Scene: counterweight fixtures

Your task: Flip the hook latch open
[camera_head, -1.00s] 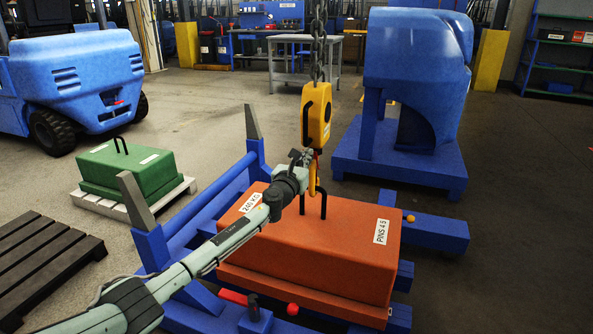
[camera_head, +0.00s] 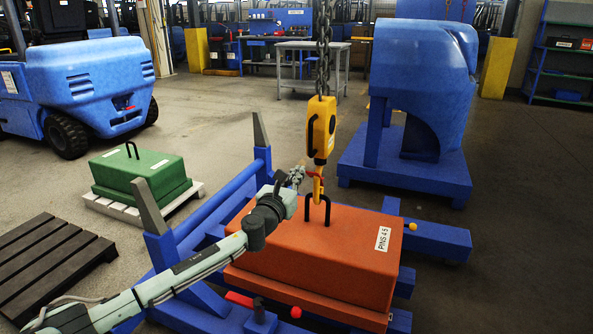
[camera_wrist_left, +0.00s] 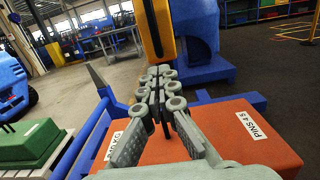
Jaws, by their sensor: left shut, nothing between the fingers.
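The yellow hook block (camera_head: 320,128) hangs on a chain above the orange weight (camera_head: 316,246). Its yellow hook (camera_head: 318,187) reaches down to the weight's black lifting loop (camera_head: 327,208). A small red latch piece (camera_head: 313,175) shows at the hook's throat; I cannot tell whether it is open. My left gripper (camera_head: 297,174) is shut and empty, close to the left of the hook. In the left wrist view, its closed fingers (camera_wrist_left: 159,84) point at the lower part of the hook block (camera_wrist_left: 157,28) and hide the hook and latch.
The orange weight sits in a blue frame (camera_head: 184,236) with upright grey-tipped posts. A green weight (camera_head: 140,175) on a pallet stands at left, beside a dark pallet (camera_head: 48,258). A large blue fixture (camera_head: 420,90) stands behind right. Floor at right is clear.

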